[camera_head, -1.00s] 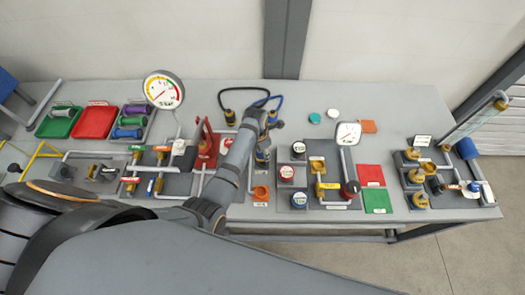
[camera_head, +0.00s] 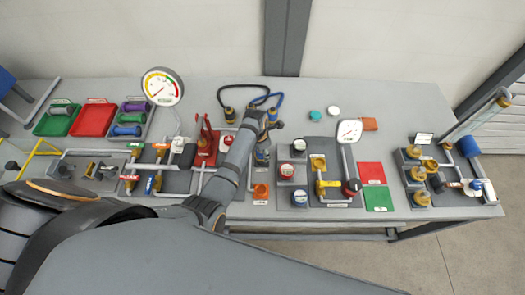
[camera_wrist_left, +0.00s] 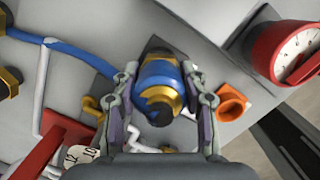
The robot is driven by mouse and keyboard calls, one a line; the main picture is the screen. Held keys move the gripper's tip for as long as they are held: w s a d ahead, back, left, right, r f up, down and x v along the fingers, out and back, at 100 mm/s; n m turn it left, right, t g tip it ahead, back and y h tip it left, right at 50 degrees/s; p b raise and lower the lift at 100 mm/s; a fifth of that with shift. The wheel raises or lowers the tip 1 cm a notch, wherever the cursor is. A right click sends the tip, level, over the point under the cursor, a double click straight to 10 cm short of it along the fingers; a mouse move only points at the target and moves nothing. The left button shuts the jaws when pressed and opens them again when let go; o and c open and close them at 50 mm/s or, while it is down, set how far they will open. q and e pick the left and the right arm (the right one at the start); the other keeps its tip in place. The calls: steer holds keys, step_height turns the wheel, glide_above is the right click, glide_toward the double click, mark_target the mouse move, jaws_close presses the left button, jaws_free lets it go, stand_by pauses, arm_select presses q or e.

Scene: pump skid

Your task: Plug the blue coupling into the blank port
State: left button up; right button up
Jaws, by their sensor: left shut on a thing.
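The blue coupling (camera_wrist_left: 160,85), blue with gold bands and a dark end, sits between the fingers of my left gripper (camera_wrist_left: 160,100) in the left wrist view. The gripper is shut on it. A blue hose (camera_wrist_left: 70,50) runs to it from the upper left. In the head view the coupling (camera_head: 262,156) shows just below my left wrist, partly hidden by my arm. The blank port cannot be made out with certainty; my gripper and the coupling cover the spot beneath. My right gripper is not in view.
An orange cup-shaped fitting (camera_wrist_left: 231,105) stands close right of the gripper. A red-rimmed gauge (camera_wrist_left: 292,55) is at upper right. In the head view, a red valve stand (camera_head: 206,145) is left of my arm, and several round knobs (camera_head: 299,148) are right. The bench's back right is mostly clear.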

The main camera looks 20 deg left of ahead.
arm_select(q)
steer(key=shift+f, duration=0.55)
steer(key=o, duration=1.4)
steer(key=shift+c, duration=0.2)
steer(key=r, duration=0.8)
steer(key=s+a+r, duration=0.1)
steer(key=r, duration=0.3)
steer(key=shift+s+f, duration=0.1)
